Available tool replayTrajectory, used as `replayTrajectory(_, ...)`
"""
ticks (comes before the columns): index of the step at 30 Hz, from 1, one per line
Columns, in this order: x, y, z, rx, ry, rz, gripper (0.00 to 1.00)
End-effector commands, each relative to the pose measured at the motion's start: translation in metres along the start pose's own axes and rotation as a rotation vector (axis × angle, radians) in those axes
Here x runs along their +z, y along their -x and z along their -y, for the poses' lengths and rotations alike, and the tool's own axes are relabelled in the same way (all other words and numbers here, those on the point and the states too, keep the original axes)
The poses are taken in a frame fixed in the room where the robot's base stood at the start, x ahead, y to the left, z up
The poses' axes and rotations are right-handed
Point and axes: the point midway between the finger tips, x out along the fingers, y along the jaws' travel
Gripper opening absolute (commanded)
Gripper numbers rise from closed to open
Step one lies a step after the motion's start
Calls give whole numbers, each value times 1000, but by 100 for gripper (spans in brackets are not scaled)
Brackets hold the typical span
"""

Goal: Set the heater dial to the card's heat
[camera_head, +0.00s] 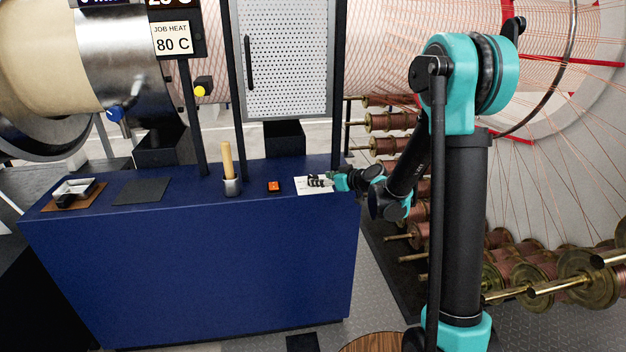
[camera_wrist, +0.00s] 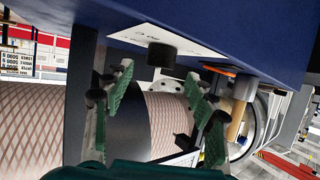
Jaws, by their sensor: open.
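The job heat card (camera_head: 172,38) reads 80 C, on a dark post in the head view. The heater dial is a dark round knob (camera_wrist: 161,54) on a white marked plate (camera_wrist: 178,38) in the wrist view. The plate also shows at the right of the blue bench top in the head view (camera_head: 302,188). Its marks are too small to read, and so is the dial's setting. My gripper (camera_wrist: 158,75) is open, with its green-padded fingers apart. The knob appears between and beyond the fingertips.
A dark post rises behind the plate. Copper spools (camera_head: 530,275) fill the right side.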

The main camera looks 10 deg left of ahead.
Motion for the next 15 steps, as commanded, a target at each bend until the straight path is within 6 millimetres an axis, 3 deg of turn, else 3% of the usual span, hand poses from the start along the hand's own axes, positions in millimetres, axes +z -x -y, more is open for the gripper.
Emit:
replayTrajectory(6,0,-38,0,-1,1,0,56)
replayTrajectory(15,0,-59,0,1,0,0,56)
